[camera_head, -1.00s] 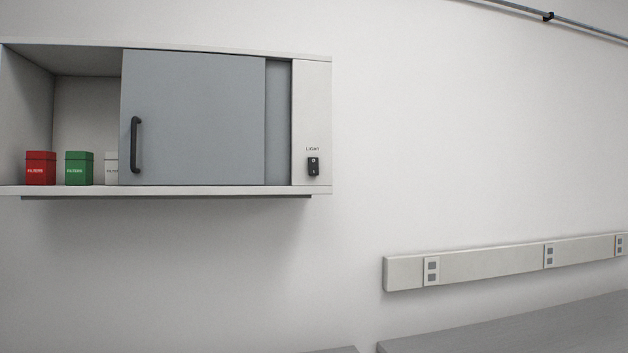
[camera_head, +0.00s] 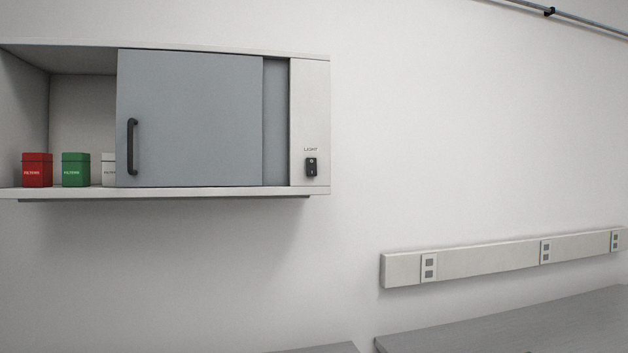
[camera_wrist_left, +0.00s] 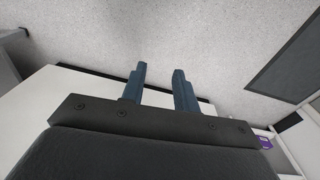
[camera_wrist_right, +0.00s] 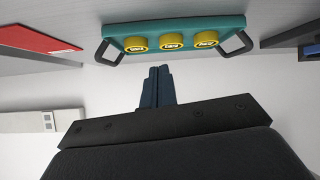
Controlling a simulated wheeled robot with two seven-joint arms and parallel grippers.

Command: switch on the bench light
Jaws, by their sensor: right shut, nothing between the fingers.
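The dark strip (camera_head: 160,199) under the cabinet shows no glow. Neither gripper shows in the head view. My left gripper (camera_wrist_left: 158,70) is open and empty in the left wrist view, with a gap between its blue fingers above a pale speckled floor. My right gripper (camera_wrist_right: 158,70) is shut and empty in the right wrist view, its fingers together. The switch shows in neither wrist view, so its distance from the grippers cannot be told.
Red (camera_head: 37,170), green (camera_head: 75,170) and partly hidden white canisters stand in the cabinet beside its grey sliding door (camera_head: 190,120). A socket rail (camera_head: 480,259) runs along the wall.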

